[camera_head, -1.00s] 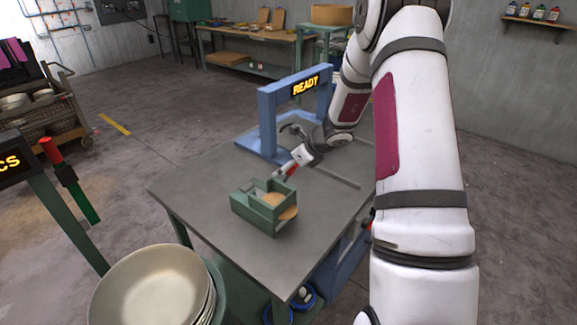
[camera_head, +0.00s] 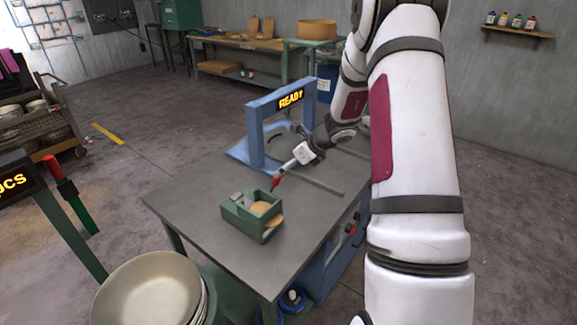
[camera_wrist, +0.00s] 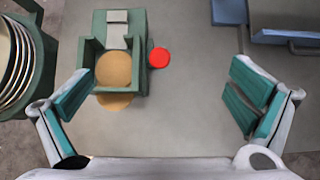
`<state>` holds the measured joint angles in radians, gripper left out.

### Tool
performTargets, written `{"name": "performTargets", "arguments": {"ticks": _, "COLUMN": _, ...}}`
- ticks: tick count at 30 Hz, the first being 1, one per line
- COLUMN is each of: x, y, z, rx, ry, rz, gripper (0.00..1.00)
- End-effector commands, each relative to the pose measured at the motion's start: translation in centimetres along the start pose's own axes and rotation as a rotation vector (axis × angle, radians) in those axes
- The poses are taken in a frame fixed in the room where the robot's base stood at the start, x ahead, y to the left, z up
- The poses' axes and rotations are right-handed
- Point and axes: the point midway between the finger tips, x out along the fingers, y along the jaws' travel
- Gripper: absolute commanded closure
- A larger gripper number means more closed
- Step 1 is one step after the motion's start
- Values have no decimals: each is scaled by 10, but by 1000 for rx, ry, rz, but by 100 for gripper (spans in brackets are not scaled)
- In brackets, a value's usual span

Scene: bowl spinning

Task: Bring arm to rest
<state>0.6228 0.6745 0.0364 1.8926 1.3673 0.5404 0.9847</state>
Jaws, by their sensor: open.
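My gripper (camera_head: 300,156) is above the grey table (camera_head: 190,205), behind and to the right of the green box (camera_head: 236,215) in the head view. In the wrist view my gripper (camera_wrist: 160,88) is spread wide, with teal pads and nothing between them. The green box (camera_wrist: 141,40) lies below, left of centre. It holds a round tan piece (camera_wrist: 114,69), and another tan piece shows at its lower edge. A red round-topped part (camera_wrist: 159,57) is beside the box. My upper arm hides the right of the table.
A blue frame with a READY sign (camera_head: 291,98) stands behind the box. A stack of pale bowls (camera_head: 148,290) is at the front left, near a post with a red and green piece (camera_head: 70,195). A workbench (camera_head: 235,72) stands at the back. The table's left part is clear.

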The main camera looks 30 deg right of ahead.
Motion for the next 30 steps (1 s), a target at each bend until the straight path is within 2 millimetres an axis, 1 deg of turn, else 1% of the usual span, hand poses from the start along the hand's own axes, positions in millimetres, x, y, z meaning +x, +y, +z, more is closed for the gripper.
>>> {"name": "performTargets", "arguments": {"ticks": 10, "x": 0, "y": 1, "z": 1, "rx": -4, "ry": 0, "rz": 1, "gripper": 0}}
{"name": "performTargets", "arguments": {"ticks": 12, "x": -3, "y": 5, "z": 6, "rx": -31, "ry": -1, "rz": 6, "gripper": 0}}
{"name": "performTargets", "arguments": {"ticks": 14, "x": -10, "y": 14, "z": 15, "rx": -87, "ry": -3, "rz": 15, "gripper": 0}}
{"name": "performTargets", "arguments": {"ticks": 17, "x": -31, "y": 40, "z": 39, "rx": -251, "ry": -7, "rz": 40, "gripper": 0}}
{"name": "performTargets", "arguments": {"ticks": 18, "x": -42, "y": 54, "z": 50, "rx": -339, "ry": -9, "rz": 54, "gripper": 0}}
{"name": "performTargets", "arguments": {"ticks": 20, "x": -60, "y": 77, "z": 65, "rx": -482, "ry": -9, "rz": 76, "gripper": 0}}
{"name": "performTargets", "arguments": {"ticks": 21, "x": -72, "y": 94, "z": 74, "rx": -581, "ry": -9, "rz": 91, "gripper": 0}}
{"name": "performTargets", "arguments": {"ticks": 22, "x": -81, "y": 106, "z": 79, "rx": -653, "ry": -9, "rz": 102, "gripper": 0}}
{"name": "performTargets", "arguments": {"ticks": 24, "x": -103, "y": 133, "z": 89, "rx": -821, "ry": -8, "rz": 125, "gripper": 0}}
{"name": "performTargets", "arguments": {"ticks": 26, "x": -121, "y": 156, "z": 94, "rx": -964, "ry": -6, "rz": 144, "gripper": 0}}
{"name": "performTargets", "arguments": {"ticks": 27, "x": -134, "y": 171, "z": 96, "rx": -1058, "ry": -3, "rz": 157, "gripper": 0}}
{"name": "performTargets", "arguments": {"ticks": 30, "x": -164, "y": 206, "z": 98, "rx": -1291, "ry": 4, "rz": 184, "gripper": 0}}
